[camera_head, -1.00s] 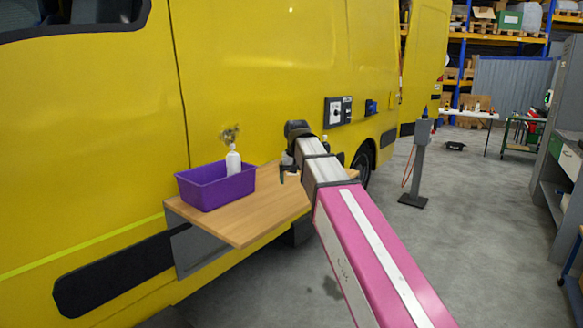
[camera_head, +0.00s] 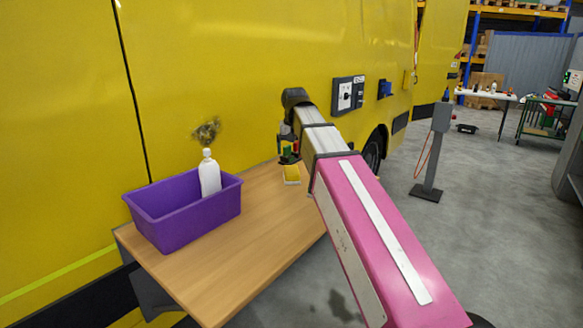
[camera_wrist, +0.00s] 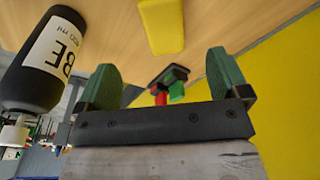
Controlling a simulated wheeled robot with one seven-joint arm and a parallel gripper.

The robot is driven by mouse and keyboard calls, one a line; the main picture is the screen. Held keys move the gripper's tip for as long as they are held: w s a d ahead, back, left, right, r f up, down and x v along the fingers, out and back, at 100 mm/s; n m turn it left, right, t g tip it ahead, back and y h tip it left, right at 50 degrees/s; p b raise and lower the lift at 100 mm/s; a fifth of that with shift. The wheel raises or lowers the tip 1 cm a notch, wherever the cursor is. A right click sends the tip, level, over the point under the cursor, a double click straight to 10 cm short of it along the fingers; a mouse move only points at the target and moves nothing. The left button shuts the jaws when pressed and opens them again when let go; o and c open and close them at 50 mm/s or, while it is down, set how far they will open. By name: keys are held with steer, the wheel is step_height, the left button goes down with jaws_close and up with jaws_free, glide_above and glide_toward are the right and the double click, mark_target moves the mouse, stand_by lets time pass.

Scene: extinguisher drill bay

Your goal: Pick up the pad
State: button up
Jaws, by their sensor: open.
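A yellow block-like pad (camera_head: 292,174) lies flat on the wooden fold-out table, near its far end. In the wrist view the pad (camera_wrist: 165,26) lies beyond my fingertips, a little above their middle in the picture. My gripper (camera_head: 288,157) hangs over that end of the table, close to the pad. In the wrist view my gripper (camera_wrist: 163,62) has its two green fingers spread wide, with nothing gripped between them. The pad is not touched in the wrist view.
A black labelled bottle (camera_wrist: 42,62) is close beside my left finger. A small black, red and green item (camera_wrist: 170,84) shows between the fingers. A purple bin (camera_head: 185,215) and white bottle (camera_head: 209,175) are on the table (camera_head: 240,240). The yellow van wall (camera_head: 230,70) stands behind.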

mark_target(291, 169)
steer(key=shift+w+f, duration=0.1)
steer(key=shift+w, duration=0.25)
steer(key=shift+w+f, duration=0.1)
steer(key=shift+f, duration=0.05)
steer(key=f, duration=0.4)
steer(key=shift+w+f, duration=0.4)
steer(key=shift+w+a+f, duration=0.1)
steer(key=shift+w+f, duration=0.05)
steer(key=shift+f, duration=0.75)
steer(key=shift+w+a+f, duration=0.15)
steer(key=shift+f, duration=0.75)
steer(key=shift+w+a+f, duration=0.1)
steer(key=shift+w+f, duration=0.05)
steer(key=shift+f, duration=0.75)
steer(key=c, duration=1.1)
steer(key=shift+r, duration=0.15)
